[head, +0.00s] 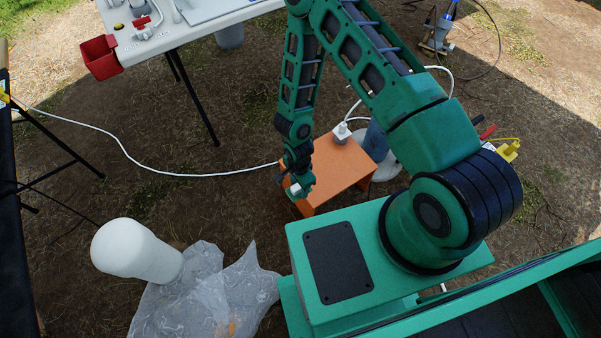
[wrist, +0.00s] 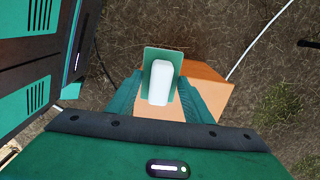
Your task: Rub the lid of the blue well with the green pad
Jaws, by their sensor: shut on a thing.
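My gripper (wrist: 159,92) is shut on a white block-shaped handle (wrist: 160,82) with a flat green pad (wrist: 152,58) at its far side. In the head view my gripper (head: 298,186) hangs just in front of the left edge of the orange stool (head: 322,178), with a bit of the white handle (head: 296,189) showing. A blue upright body (head: 376,141) with a pale base stands behind the stool, partly hidden by my arm. It may be the blue well; its lid cannot be made out.
A white plug-like box (head: 340,132) with a cable sits on the stool. A white cable (head: 180,173) crosses the ground. A pale rounded object (head: 135,250) lies by a clear plastic sheet (head: 205,295). A white table (head: 190,22) with a red bin (head: 100,57) stands at upper left.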

